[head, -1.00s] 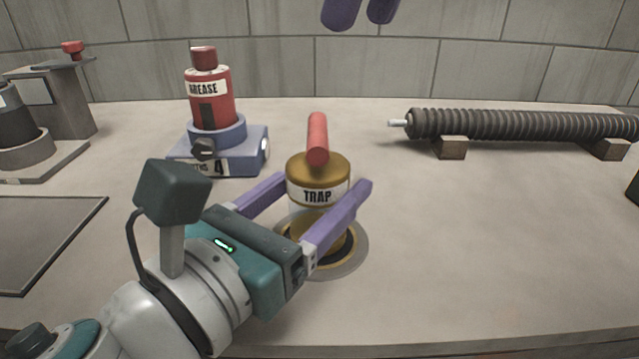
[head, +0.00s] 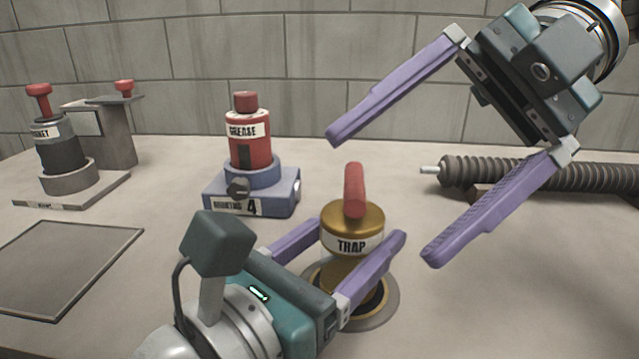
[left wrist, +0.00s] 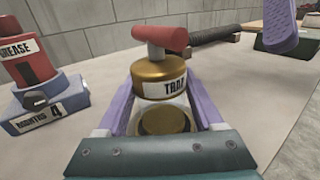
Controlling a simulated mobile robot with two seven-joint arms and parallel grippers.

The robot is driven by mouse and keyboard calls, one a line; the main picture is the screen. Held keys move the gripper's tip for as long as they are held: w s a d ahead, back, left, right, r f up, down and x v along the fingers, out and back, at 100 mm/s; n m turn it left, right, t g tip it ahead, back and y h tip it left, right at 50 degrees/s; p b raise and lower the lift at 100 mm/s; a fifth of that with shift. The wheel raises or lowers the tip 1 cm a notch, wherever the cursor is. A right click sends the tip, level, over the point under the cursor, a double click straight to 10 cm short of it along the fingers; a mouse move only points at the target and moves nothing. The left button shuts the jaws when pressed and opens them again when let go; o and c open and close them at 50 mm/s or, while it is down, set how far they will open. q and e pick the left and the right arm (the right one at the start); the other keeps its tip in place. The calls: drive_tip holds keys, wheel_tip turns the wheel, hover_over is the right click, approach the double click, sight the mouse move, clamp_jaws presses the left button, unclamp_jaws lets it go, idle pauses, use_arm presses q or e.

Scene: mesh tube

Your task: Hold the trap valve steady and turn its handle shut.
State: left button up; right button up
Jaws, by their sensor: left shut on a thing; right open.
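The trap valve (head: 352,222) is a gold and clear cylinder with a white TRAP label, upright on a round grey base (head: 384,312). Its red bar handle (head: 354,190) lies across the top. In the left wrist view the valve (left wrist: 160,78) stands between the purple fingers and the handle (left wrist: 160,40) points left-right. My left gripper (head: 350,240) is shut on the valve body below the gold cap. My right gripper (head: 382,198) is wide open and empty, tilted, its fingers above and to the right of the handle, not visibly touching it.
A red grease bottle (head: 249,148) stands on a blue base (head: 262,192) to the left. A ribbed dark tube (head: 545,172) lies on blocks behind my right gripper. A stand with a dark cylinder (head: 65,150) and a flat grey plate (head: 60,268) are at far left.

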drive_tip(key=w+d+f+m+t+y, duration=0.5)
drive_tip(key=m+y, duration=0.3)
drive_tip(key=m, duration=0.8)
drive_tip(key=a+r, duration=0.1)
drive_tip(key=a, duration=1)
drive_tip(key=shift+a+t, duration=0.25)
drive_tip(key=shift+t, duration=0.05)
drive_tip(key=shift+c, duration=0.2)
drive_tip(key=c, duration=1.1)
